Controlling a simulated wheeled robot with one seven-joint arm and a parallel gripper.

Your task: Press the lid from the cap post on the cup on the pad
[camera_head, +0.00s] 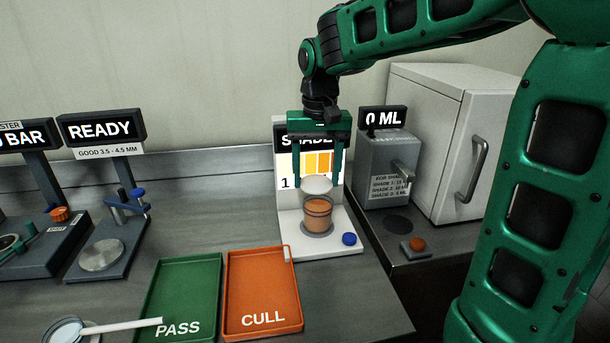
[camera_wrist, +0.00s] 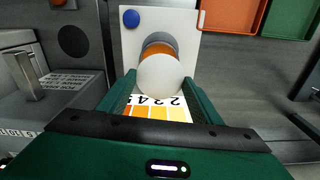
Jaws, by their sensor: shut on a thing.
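My gripper (camera_head: 320,180) points down over the white shade stand and is shut on a round white lid (camera_head: 316,186). The lid also shows between the fingers in the wrist view (camera_wrist: 160,76). The cup (camera_head: 318,213), filled with something orange-brown, stands upright on the grey round pad (camera_head: 318,232) of the stand. The lid is held above the cup's mouth and looks slightly apart from it. In the wrist view the lid hides most of the cup (camera_wrist: 157,48). I cannot make out the cap post.
The stand has a blue button (camera_head: 349,239) at its front right. A green PASS tray (camera_head: 183,290) and an orange CULL tray (camera_head: 258,300) lie to the left. A dispenser reading 0 ML (camera_head: 385,170) and a white cabinet (camera_head: 450,130) stand to the right.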

